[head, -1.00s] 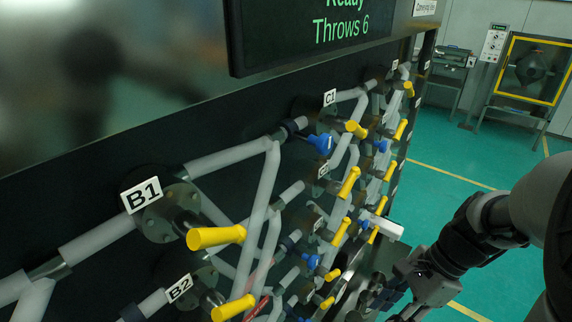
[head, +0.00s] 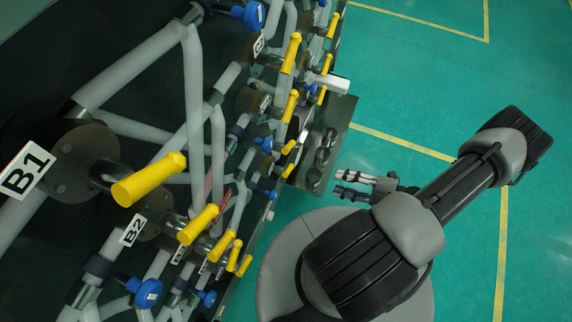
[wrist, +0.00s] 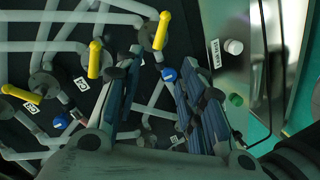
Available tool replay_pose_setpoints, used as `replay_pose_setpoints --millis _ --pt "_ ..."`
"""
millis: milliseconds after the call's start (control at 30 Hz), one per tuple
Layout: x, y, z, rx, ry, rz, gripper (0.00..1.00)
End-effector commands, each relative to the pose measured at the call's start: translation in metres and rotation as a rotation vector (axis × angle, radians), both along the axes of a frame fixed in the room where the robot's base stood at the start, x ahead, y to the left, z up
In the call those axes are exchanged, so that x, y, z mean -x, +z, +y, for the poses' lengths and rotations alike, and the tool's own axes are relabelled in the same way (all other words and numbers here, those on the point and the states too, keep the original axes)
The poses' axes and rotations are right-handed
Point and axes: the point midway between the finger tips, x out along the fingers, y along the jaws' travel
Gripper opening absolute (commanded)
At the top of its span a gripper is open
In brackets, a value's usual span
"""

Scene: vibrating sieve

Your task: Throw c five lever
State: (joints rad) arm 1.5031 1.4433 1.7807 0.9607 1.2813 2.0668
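My gripper (head: 362,186) is open and empty, in the air to the right of the panel and apart from every lever. In the wrist view its spread fingers (wrist: 165,85) frame dark panel, pipes and a blue knob (wrist: 169,74) beyond. Yellow levers stand on the panel: one in the wrist view (wrist: 94,60), one higher up (wrist: 161,30) and one at the left (wrist: 22,94). In the head view, yellow levers form a receding row, including an upper one (head: 292,53) and a lower one (head: 290,106).
The B1 lever (head: 150,180) and B2 lever (head: 200,225) are nearest the head camera. Grey pipes and blue knobs (head: 147,292) crowd the panel. A metal ledge (head: 325,140) juts out near my gripper. A green button (wrist: 237,99) is at the right.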

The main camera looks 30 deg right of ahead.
Motion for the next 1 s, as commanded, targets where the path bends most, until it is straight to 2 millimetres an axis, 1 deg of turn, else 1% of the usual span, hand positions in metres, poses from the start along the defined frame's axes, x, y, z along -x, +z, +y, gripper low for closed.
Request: replay_pose_setpoints --millis 67,133,267,800,1000 --pt "0.001 -0.005 0.001 -0.031 -0.027 0.011 0.36" --pt "-0.001 -0.007 0.004 -0.039 -0.034 0.014 0.36" --pt "-0.014 -0.01 0.014 -0.039 -0.029 0.013 0.36" --pt "-0.101 -0.037 0.085 -0.035 -0.024 0.013 0.36" --pt "-0.122 -0.043 0.101 -0.035 -0.027 0.013 0.36"
